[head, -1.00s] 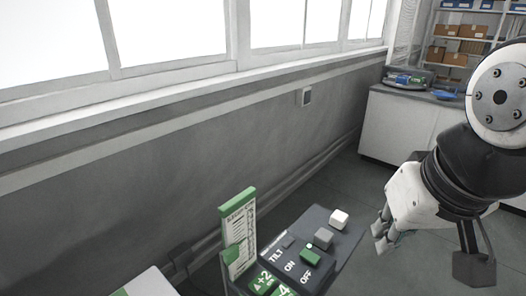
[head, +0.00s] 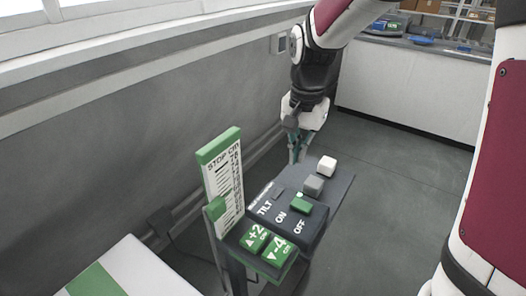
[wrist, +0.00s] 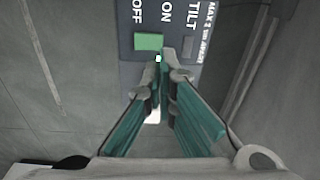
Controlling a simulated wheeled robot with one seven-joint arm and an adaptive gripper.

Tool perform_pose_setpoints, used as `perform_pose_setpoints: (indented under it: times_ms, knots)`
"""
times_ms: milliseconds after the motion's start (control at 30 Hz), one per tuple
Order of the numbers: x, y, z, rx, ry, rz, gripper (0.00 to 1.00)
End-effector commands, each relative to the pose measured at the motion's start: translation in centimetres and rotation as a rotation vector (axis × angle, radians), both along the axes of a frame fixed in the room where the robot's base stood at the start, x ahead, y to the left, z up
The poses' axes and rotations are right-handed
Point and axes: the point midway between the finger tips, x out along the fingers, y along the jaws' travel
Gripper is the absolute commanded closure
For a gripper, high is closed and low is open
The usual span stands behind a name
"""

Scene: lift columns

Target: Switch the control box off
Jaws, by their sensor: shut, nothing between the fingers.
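The control box (head: 312,226) is a dark panel marked TILT, ON and OFF. A green switch piece (head: 301,203) sits by the ON and OFF labels, with a small white dot beside it. In the wrist view the green piece (wrist: 148,41) lies just beyond my fingertips, slightly left. I cannot tell from its shape which way it is set. My gripper (head: 294,158) is shut and empty, pointing down behind the panel's far part in the head view. In the wrist view my gripper (wrist: 167,68) hides part of the panel; contact cannot be told.
A grey block (head: 313,185) and a white block (head: 327,166) stand on the panel beyond the green piece. Green +2 and -4 buttons (head: 266,246) are in front. An upright scale (head: 222,180) stands at the left. A wall runs behind; floor is free at right.

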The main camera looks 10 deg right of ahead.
Motion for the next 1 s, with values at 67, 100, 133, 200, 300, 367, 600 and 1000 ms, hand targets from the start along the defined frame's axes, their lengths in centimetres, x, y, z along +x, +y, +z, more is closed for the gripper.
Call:
perform_pose_setpoints:
  times_ms: [67,100,133,200,300,367,600,1000]
  knots:
    - [1.0,0.1,-1.6,-0.002,0.018,-0.029,1.00]
    - [1.3,0.1,-2.1,-0.003,0.024,-0.041,1.00]
    - [1.5,0.1,-2.4,-0.004,0.028,-0.048,1.00]
    - [1.9,0.2,-2.9,-0.004,0.033,-0.060,1.00]
    - [2.1,0.2,-3.1,-0.005,0.036,-0.069,1.00]
    - [2.1,0.2,-3.2,-0.005,0.036,-0.071,1.00]
    - [2.1,0.2,-3.1,-0.005,0.036,-0.070,1.00]
    - [2.0,0.2,-7.9,-0.005,0.043,-0.069,1.00]
